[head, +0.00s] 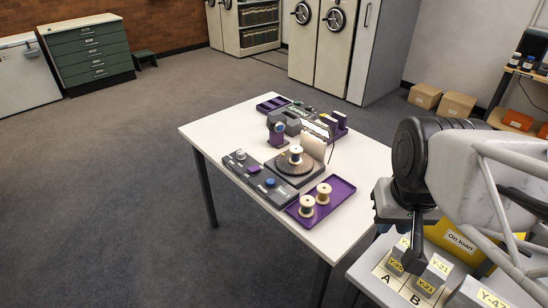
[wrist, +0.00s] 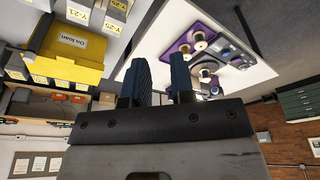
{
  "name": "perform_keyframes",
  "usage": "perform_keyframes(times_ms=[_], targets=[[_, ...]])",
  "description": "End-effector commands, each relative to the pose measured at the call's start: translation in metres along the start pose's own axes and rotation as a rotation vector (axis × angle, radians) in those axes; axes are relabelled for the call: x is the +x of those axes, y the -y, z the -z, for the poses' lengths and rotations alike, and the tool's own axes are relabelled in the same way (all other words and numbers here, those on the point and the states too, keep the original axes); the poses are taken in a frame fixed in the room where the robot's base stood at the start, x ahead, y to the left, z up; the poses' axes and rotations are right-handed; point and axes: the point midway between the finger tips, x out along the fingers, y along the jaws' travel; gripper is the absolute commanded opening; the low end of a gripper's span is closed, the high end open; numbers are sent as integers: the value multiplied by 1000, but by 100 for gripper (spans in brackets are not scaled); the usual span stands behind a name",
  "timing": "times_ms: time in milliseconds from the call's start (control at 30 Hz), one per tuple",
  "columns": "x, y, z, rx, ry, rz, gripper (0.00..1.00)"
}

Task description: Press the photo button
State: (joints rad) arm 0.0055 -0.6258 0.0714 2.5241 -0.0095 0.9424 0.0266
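A dark control panel (head: 262,179) lies along the front left edge of the white table (head: 215,130). It carries a grey knob (head: 240,154), a purple button (head: 254,168) and a blue button (head: 270,183). Its labels are too small to read, so I cannot tell which is the photo button. A camera-like device (head: 277,128) stands behind the panel. My gripper (head: 415,265) is at the right, beyond the table's edge, above the labelled grey boxes and far from the panel. In the wrist view, my gripper (wrist: 162,78) shows two fingers apart with nothing between them.
A round turntable (head: 297,169) holds a spool; a purple tray (head: 335,196) with two spools lies beside the panel. A yellow "On loan" bin (head: 450,237) and grey boxes marked Y-21 (head: 425,287) stand close to my gripper. Open floor lies left of the table.

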Motion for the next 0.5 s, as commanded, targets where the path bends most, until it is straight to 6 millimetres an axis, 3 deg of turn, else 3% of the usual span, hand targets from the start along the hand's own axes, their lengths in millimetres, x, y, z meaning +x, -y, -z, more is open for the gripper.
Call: perform_keyframes(times_ms=[33,133,500], targets=[[0,1,3,4,2,1,15],[0,3,11,16,8,3,0],[3,18,68,106,47,17,0]])
